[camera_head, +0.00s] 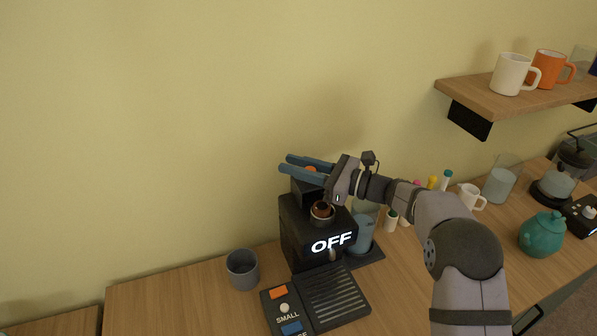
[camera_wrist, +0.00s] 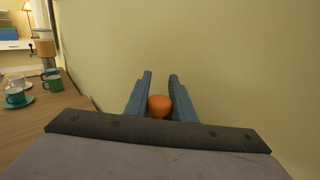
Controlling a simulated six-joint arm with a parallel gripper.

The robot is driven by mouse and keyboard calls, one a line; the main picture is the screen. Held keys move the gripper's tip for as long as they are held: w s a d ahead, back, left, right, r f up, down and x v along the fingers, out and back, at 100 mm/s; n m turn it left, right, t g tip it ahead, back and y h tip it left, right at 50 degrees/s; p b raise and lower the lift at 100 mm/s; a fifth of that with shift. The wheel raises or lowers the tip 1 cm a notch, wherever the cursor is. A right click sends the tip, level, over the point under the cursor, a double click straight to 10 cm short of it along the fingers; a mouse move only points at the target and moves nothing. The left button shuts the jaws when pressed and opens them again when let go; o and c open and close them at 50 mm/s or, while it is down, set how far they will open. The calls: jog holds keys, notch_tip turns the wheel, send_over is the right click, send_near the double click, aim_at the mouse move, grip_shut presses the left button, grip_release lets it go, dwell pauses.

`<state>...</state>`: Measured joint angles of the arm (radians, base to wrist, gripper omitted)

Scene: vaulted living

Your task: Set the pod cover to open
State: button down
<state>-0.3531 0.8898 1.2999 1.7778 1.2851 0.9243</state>
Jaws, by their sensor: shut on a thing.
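The black coffee machine (camera_head: 296,240) stands on the wooden counter against the wall, with a lit "OFF" on its front. A round pod well (camera_head: 323,213) with a brown inside shows uncovered on its top. The dark pod cover (camera_head: 303,191) stands up behind the well, partly hidden by my gripper. An orange knob (camera_head: 311,169) shows at its top. My gripper (camera_head: 282,163) reaches over the machine from the right, its blue fingers pointing left. In the wrist view the orange knob (camera_wrist: 159,106) sits between the fingers, and they are shut on it.
A grey cup (camera_head: 242,269) stands left of the machine. A panel (camera_head: 284,307) with a "SMALL" label lies in front. Pens, a white cup (camera_head: 471,197) and a teal teapot (camera_head: 542,234) stand to the right. A shelf (camera_head: 520,95) with mugs hangs upper right.

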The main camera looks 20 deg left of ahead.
jog(key=shift+w+r, duration=0.15)
jog(key=shift+r, duration=0.05)
jog(key=c, duration=1.5)
grip_release()
jog(key=shift+a, duration=0.1)
jog(key=shift+c, duration=0.2)
jog(key=shift+w+f, duration=0.1)
jog(key=shift+f, duration=0.05)
jog(key=shift+d+f+b, duration=0.15)
jog(key=shift+d+b, duration=0.25)
jog(key=shift+d, duration=0.3)
jog(key=d+b, duration=0.2)
jog(key=d, duration=0.3)
jog(key=shift+d, duration=0.45)
